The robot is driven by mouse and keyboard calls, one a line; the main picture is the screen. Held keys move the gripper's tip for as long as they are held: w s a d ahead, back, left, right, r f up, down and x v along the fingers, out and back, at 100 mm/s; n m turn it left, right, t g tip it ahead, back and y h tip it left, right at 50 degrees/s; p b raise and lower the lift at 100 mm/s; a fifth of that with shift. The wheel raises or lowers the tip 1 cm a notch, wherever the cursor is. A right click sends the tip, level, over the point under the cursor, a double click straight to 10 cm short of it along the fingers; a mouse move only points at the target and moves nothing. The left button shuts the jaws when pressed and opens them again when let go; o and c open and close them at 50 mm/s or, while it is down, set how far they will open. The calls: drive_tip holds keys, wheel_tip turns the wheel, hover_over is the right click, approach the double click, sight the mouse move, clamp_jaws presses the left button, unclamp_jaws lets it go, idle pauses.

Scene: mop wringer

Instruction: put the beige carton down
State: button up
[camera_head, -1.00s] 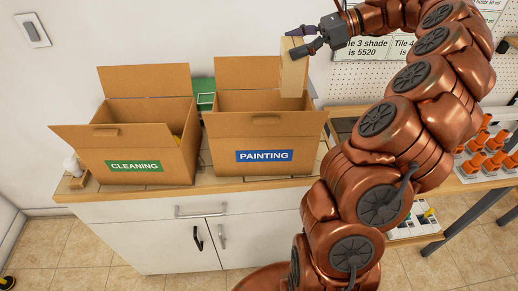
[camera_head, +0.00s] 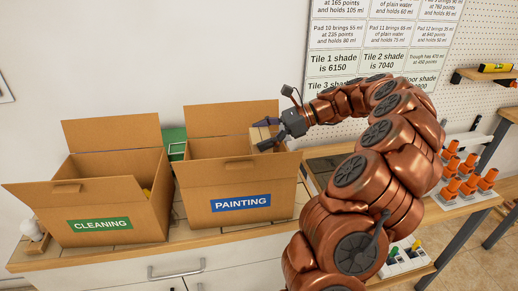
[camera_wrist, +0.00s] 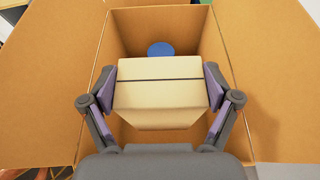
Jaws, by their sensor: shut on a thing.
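The beige carton (camera_wrist: 160,95) is a pale block with a dark line across it. My gripper (camera_wrist: 160,88) is shut on it, one finger pad on each side, in the wrist view. In the head view my gripper (camera_head: 265,135) holds the carton (camera_head: 260,130) at the right part of the open PAINTING box (camera_head: 228,204). The wrist view looks down into that box, and the carton is between its walls (camera_wrist: 255,75). I cannot tell whether the carton's underside touches anything.
A blue round thing (camera_wrist: 160,49) lies inside the box beyond the carton. The open CLEANING box (camera_head: 115,215) stands to the left on the same counter (camera_head: 180,238). A green thing (camera_head: 174,140) is behind the boxes. Orange-topped items (camera_head: 466,175) stand at right.

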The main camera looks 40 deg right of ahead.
drive_tip(key=shift+f+p, duration=0.3)
drive_tip(key=shift+f, duration=2.2)
drive_tip(key=o, duration=1.4)
drive_tip(key=shift+r, duration=0.5)
drive_tip(key=p+v, duration=0.1)
drive_tip(key=v, duration=1.1)
drive_tip(key=shift+r, duration=0.2)
drive_tip(key=shift+p, duration=0.3)
